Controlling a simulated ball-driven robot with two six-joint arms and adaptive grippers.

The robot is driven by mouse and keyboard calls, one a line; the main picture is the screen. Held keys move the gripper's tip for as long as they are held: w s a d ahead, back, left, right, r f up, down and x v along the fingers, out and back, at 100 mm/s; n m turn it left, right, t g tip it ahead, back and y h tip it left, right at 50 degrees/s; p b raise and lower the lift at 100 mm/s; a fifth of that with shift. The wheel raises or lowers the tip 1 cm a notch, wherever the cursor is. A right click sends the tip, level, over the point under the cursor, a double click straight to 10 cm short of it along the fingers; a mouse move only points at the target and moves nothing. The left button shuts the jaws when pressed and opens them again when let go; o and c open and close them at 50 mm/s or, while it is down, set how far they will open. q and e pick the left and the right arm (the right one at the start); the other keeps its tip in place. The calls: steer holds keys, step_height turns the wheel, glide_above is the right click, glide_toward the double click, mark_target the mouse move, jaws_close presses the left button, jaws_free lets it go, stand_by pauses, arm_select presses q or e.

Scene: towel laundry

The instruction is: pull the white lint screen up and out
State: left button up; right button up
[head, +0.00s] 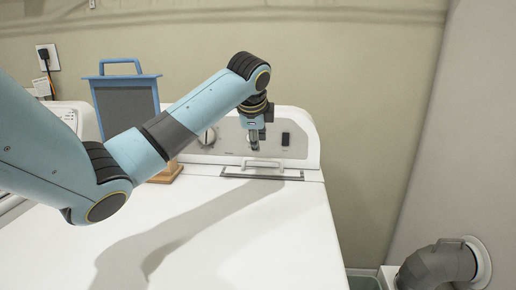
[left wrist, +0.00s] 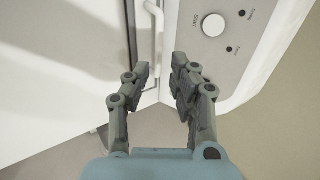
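The white lint screen's handle (head: 264,162) stands up from a dark slot at the back of the white dryer top, in front of the control panel. The rest of the screen is hidden in the slot. My left gripper (head: 254,146) points down just above the handle, apart from it. In the left wrist view the white handle (left wrist: 158,35) lies ahead of the fingertips. There my left gripper (left wrist: 161,68) is open, with nothing between its fingers. My right gripper is in neither view.
A blue-framed screen (head: 126,100) with a handle stands upright on a wooden stand (head: 168,173) behind my left arm. The dryer's control panel (head: 225,138) rises behind the slot. A grey duct (head: 437,264) is low at right.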

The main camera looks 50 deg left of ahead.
mark_target(259, 159)
arm_select(q)
steer(key=b+x, duration=0.1)
steer(key=x, duration=0.9)
steer(key=shift+f, duration=0.2)
jaws_close()
